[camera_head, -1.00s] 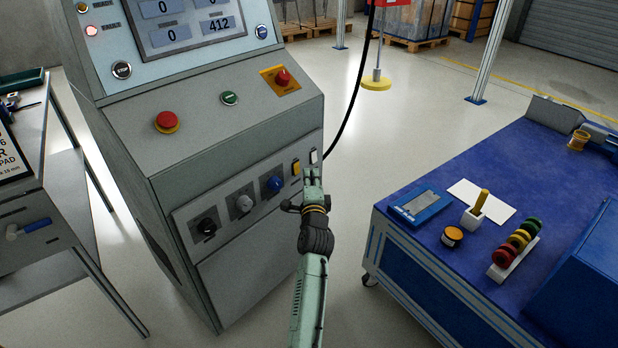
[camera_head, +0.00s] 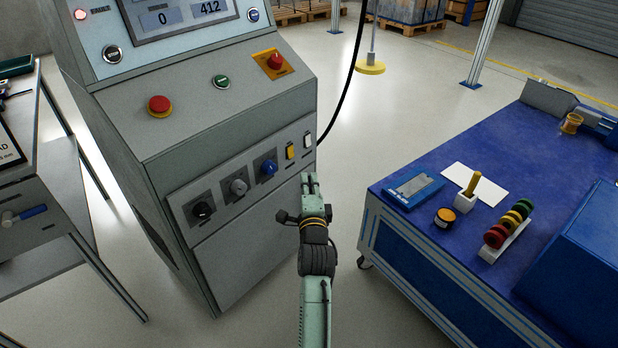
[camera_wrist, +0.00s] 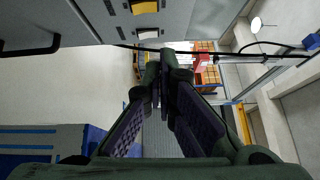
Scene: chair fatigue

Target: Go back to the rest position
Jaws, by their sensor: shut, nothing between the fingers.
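My gripper (camera_head: 309,180) is in the head view, in front of the lower right of the grey control console (camera_head: 225,120). It is shut with nothing between its fingers and stands apart from the console's switches. The yellow switch (camera_head: 290,152) and the white switch (camera_head: 308,140) lie just above and beyond the fingertips. In the wrist view my gripper (camera_wrist: 163,75) shows its two dark finger pads meeting at the tips, with a yellow switch (camera_wrist: 145,7) above them.
A grey cart (camera_head: 30,200) is at the left. Bare floor lies between console and workbench.

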